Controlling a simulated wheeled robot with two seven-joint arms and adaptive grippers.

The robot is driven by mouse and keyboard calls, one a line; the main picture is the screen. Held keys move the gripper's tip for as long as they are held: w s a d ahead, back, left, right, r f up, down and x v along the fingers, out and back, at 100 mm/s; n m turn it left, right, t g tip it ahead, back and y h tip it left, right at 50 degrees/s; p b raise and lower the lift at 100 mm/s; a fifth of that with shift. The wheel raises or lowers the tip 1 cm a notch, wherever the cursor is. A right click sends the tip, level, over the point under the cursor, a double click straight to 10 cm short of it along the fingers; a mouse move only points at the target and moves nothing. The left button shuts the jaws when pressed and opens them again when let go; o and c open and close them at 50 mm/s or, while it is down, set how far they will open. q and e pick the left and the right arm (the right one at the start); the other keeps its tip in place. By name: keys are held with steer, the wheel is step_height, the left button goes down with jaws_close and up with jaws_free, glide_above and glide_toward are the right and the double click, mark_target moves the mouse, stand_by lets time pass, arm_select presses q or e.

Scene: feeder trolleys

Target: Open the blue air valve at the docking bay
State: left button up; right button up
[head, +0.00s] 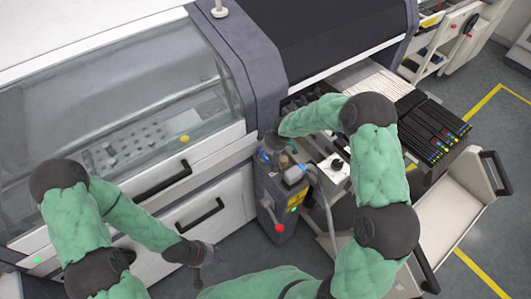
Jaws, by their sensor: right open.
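The docking bay shows as a dark grey upright unit (268,195) between the machine's front and the open feeder trolley. Near its top left is a small blue part (263,157), which looks like the blue air valve; its handle position is too small to tell. My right gripper (271,145) is open, directly over the top of the unit, close to the blue part. I cannot tell whether it touches it. My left gripper (208,254) hangs low in front of the machine's lower drawers, away from the valve; its fingers are too small to read.
A blue-grey fitting (295,174) with a grey hose sits beside the valve. A red button (279,228) is lower on the unit. The feeder trolley (462,200) with dark feeders stands at right. White panels with black handles (205,213) are at left. Grey floor is open below.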

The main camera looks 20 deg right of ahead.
steer(key=v, duration=0.8)
steer(key=s+a+f+m+g+y+b, duration=0.1)
steer(key=s+a+f+m, duration=0.1)
steer(key=s+a+f, duration=0.4)
steer(key=s+a+f+m+g+y+b, duration=0.1)
steer(key=s+f, duration=0.6)
steer(key=f, duration=0.3)
steer(key=s+a+f+m+g, duration=0.1)
steer(key=s+f, duration=0.2)
steer(key=s, duration=0.4)
steer(key=s+a+f+m, duration=0.1)
steer(key=s+f, duration=0.3)
steer(key=s, duration=0.4)
steer(key=shift+a+m+g+b, duration=0.3)
steer(key=shift+m+g+b, duration=0.1)
steer(key=shift+m, duration=0.4)
steer(key=shift+f, duration=0.1)
